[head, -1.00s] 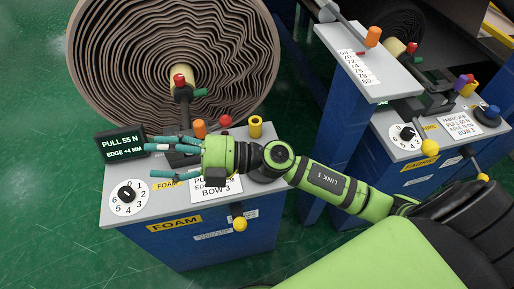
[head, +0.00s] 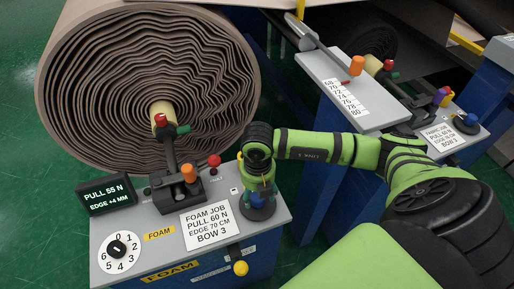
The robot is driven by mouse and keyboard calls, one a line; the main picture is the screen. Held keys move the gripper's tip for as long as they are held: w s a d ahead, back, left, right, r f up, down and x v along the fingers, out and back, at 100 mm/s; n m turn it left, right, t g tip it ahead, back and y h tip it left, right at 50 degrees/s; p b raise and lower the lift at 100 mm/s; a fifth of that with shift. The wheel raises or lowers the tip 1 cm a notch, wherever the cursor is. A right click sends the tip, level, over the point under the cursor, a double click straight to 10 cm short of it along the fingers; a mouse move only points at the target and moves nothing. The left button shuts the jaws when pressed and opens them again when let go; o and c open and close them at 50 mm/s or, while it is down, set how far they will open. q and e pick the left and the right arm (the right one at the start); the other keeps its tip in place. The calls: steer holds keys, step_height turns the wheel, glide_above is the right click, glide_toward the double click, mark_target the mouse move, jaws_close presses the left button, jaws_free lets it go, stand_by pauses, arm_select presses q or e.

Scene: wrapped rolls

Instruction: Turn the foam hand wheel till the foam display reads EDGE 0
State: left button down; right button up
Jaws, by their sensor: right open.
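The foam display (head: 108,195) at the console's left reads PULL 55 N, EDGE +4 MM. What looks like the foam hand wheel, a dark round base (head: 258,212) with blue on top, sits at the console's right end. My right gripper (head: 257,196) points down over it, open. The arm hides part of the wheel, and I cannot tell whether the fingers touch it. My left gripper is not in view.
The foam console (head: 125,262) carries a numbered dial (head: 117,248), a job card (head: 209,226), an orange knob (head: 189,173) and a red knob (head: 214,161). A yellow ball handle (head: 241,268) projects in front. The large foam roll (head: 130,90) stands behind.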

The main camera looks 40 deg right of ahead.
mark_target(257, 198)
steer(key=shift+f, duration=1.45)
steer(key=c, duration=1.1)
